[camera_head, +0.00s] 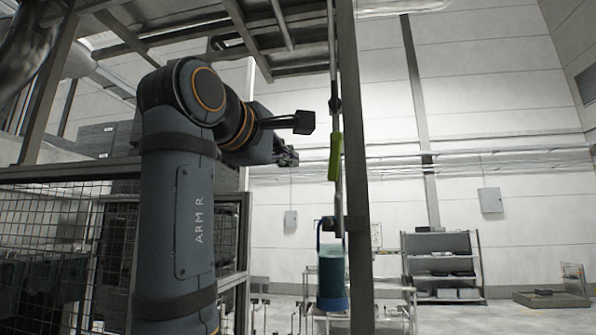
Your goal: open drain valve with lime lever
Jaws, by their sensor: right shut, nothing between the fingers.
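The lime lever (335,157) hangs nearly upright beside a grey steel post, on a thin vertical rod. My right gripper (289,154) shows at the end of the arm marked "ARM R", just left of the lever in the picture. A gap shows between the gripper and the lever. The gripper is shut and empty, small and partly hidden by its own wrist. The drain valve body cannot be clearly made out. My left gripper is not in view.
The steel post (360,200) stands right of the lever. A container with blue-green liquid (333,270) hangs below it. Mesh fencing (50,230) is at the left and a steel frame (290,30) overhead.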

